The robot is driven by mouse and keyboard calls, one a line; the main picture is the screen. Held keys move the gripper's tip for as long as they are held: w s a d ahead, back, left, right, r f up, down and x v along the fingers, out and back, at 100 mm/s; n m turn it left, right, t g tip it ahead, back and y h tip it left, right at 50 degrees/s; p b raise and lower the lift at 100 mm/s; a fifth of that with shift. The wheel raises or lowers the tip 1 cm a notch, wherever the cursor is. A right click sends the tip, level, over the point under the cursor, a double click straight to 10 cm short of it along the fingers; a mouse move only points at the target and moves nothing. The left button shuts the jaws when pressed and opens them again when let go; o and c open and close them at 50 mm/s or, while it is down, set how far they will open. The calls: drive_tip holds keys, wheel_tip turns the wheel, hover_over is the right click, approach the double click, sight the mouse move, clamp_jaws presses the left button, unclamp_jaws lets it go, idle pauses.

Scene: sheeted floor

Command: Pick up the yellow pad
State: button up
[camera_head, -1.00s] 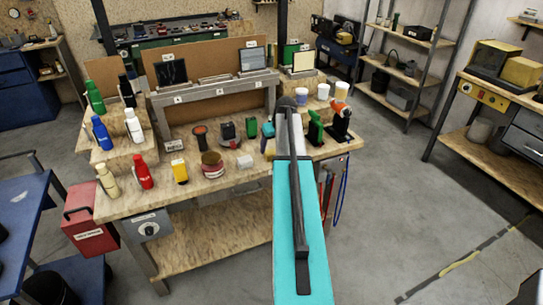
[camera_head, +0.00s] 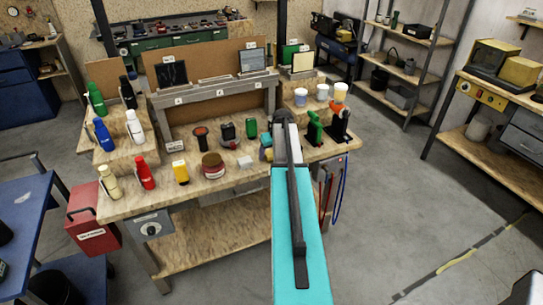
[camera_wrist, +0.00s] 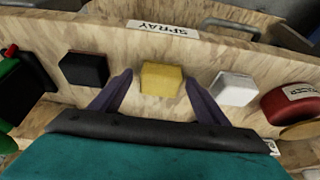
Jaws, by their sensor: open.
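The yellow pad (camera_wrist: 161,79) is a small block on the wooden bench top, in the middle of the wrist view. My gripper (camera_wrist: 159,82) is open, with one dark finger to the left of the pad and one to the right. Gaps show between the pad and both fingers in this view. Whether the fingertips reach down to the pad's height I cannot tell. In the head view only part of the pad (camera_head: 267,155) shows, just left of my arm, and my arm hides the fingertips.
A white block (camera_wrist: 235,88) and a red can (camera_wrist: 291,103) stand to the right in the wrist view. A dark block (camera_wrist: 84,69) is to the left. A "SPRAY" label (camera_wrist: 163,28) is on the ledge beyond. The row of objects leaves little room beside the fingers.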

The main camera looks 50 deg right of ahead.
sight(271, 152)
idle(0.3)
drive_tip(key=c, duration=1.2)
drive_tip(key=shift+r, duration=0.15)
drive_tip(key=shift+c, duration=0.2)
drive_tip(key=shift+r+b, duration=0.95)
drive_tip(key=shift+r, duration=0.45)
drive_tip(key=shift+s+a+r, duration=0.15)
drive_tip(key=shift+s, duration=0.1)
drive_tip(key=s+a+r+b, duration=0.1)
drive_tip(key=s+a+b, duration=0.3)
drive_tip(key=s, duration=0.9)
drive_tip(key=a, duration=0.3)
drive_tip(key=shift+s+a+r+b, duration=0.25)
drive_tip(key=shift+r+b, duration=0.05)
drive_tip(key=shift+b, duration=0.1)
